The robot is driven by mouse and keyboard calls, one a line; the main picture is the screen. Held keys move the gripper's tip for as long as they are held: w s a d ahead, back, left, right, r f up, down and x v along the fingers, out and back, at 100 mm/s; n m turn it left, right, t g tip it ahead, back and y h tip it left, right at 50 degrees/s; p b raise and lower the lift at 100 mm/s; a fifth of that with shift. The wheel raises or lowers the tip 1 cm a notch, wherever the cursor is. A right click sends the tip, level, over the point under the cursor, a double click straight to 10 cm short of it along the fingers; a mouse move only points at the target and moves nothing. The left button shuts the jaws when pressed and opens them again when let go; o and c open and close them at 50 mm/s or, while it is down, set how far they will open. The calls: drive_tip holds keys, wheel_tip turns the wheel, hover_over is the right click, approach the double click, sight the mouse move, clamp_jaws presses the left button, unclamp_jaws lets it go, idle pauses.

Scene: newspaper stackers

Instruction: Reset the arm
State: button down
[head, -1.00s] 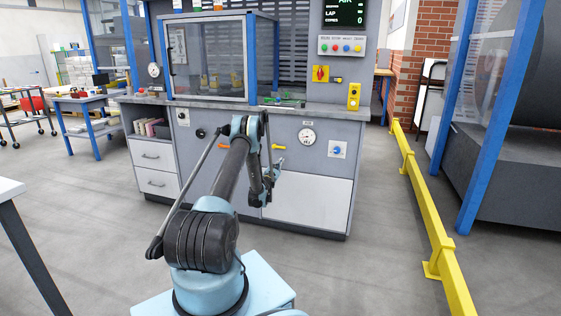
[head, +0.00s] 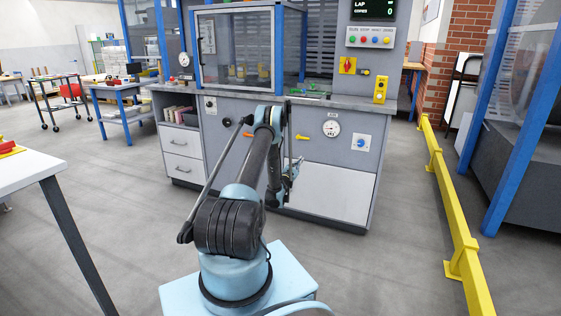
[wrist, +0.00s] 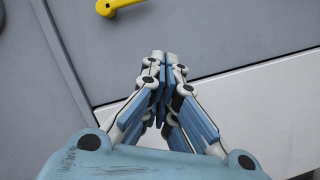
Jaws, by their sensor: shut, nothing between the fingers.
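My gripper (wrist: 163,62) shows in the wrist view with its blue and white fingers drawn together and nothing between them. It points at the grey front of a workbench. In the head view my gripper (head: 294,168) is small and partly hidden by my arm, and hangs in front of the bench's front panel. My light-blue and black arm reaches up and forward from its base, then bends down at the elbow.
The grey bench (head: 330,104) stands ahead with a glazed cabinet (head: 236,48) on top. A yellow handle (wrist: 108,6) is near the fingers. A yellow rail (head: 450,210) runs along the right. A white table (head: 30,168) stands at the left. Grey floor lies open between.

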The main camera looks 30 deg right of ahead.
drive_tip(key=w+a+r+m+g, duration=0.15)
drive_tip(key=a+r+m, duration=0.25)
drive_tip(key=r, duration=0.7)
drive_tip(key=w+a+r+m+g, duration=0.15)
drive_tip(key=a+r+m, duration=0.25)
drive_tip(key=r, duration=0.6)
drive_tip(key=s+a+r+m+g+y, duration=0.1)
drive_tip(key=s+a+r+m+y, duration=0.2)
drive_tip(key=a+r, duration=0.4)
drive_tip(key=s+a+r+m+g+y, duration=0.1)
drive_tip(key=s+a+r+m, duration=0.1)
drive_tip(key=s+a+r, duration=0.55)
drive_tip(key=s+a+f+m+y, duration=0.1)
drive_tip(key=s+a+m+y, duration=0.15)
drive_tip(key=s+a, duration=0.6)
drive_tip(key=s+a+f+m+y, duration=0.1)
drive_tip(key=s+a+f+y, duration=0.15)
drive_tip(key=s+a, duration=0.65)
drive_tip(key=s+a+f+g+y, duration=0.1)
drive_tip(key=s+a+f+y, duration=0.3)
drive_tip(key=s+a, duration=0.7)
drive_tip(key=s+a+f+m+g+y, duration=0.1)
drive_tip(key=s+a+f+g+y, duration=0.1)
drive_tip(key=s+a+f+y, duration=0.2)
drive_tip(key=s+a+f, duration=0.3)
drive_tip(key=s+a, duration=0.4)
drive_tip(key=a, duration=0.3)
drive_tip(key=shift+s+a+y, duration=0.15)
drive_tip(key=shift+a+y, duration=0.15)
drive_tip(key=shift+m, duration=0.25)
